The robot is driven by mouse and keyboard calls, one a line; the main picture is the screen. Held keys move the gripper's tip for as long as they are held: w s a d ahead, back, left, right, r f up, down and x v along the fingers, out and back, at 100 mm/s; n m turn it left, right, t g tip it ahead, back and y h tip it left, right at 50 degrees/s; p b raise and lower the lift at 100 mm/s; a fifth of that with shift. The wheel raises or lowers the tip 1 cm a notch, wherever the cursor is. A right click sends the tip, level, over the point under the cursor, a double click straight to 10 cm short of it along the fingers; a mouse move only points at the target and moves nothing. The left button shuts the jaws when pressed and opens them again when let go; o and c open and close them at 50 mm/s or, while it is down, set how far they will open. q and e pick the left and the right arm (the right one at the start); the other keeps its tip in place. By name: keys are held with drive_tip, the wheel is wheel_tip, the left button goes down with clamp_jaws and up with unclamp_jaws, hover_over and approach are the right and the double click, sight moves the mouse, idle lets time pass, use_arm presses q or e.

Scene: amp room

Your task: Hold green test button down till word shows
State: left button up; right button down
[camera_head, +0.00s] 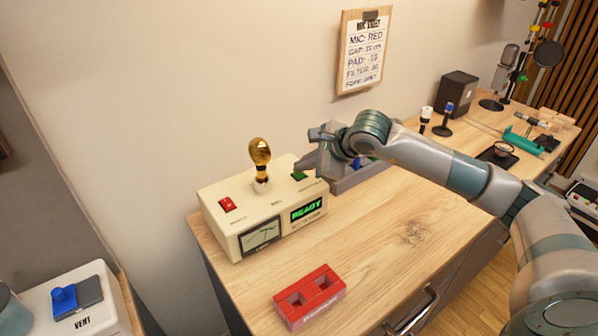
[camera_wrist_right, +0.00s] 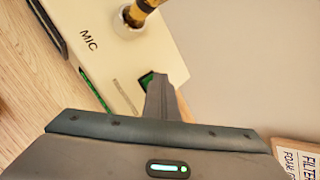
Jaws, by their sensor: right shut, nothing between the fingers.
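A cream tester box (camera_head: 225,208) stands on the wooden desk. A gold microphone (camera_head: 260,156) stands upright in the box's socket. My left gripper is out of view.
A red switch (camera_head: 227,204) and a meter (camera_head: 261,236) are on the box. A red two-slot block (camera_head: 309,296) lies in front on the desk (camera_head: 385,240). A grey tray (camera_head: 360,174) is behind my right gripper. A notice (camera_head: 364,52) hangs on the wall.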

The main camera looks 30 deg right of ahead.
sight(303, 175)
idle(0.8)
drive_tip(key=shift+r, duration=0.9)
drive_tip(key=shift+r+p, duration=1)
drive_tip(key=shift+r, duration=1.5)
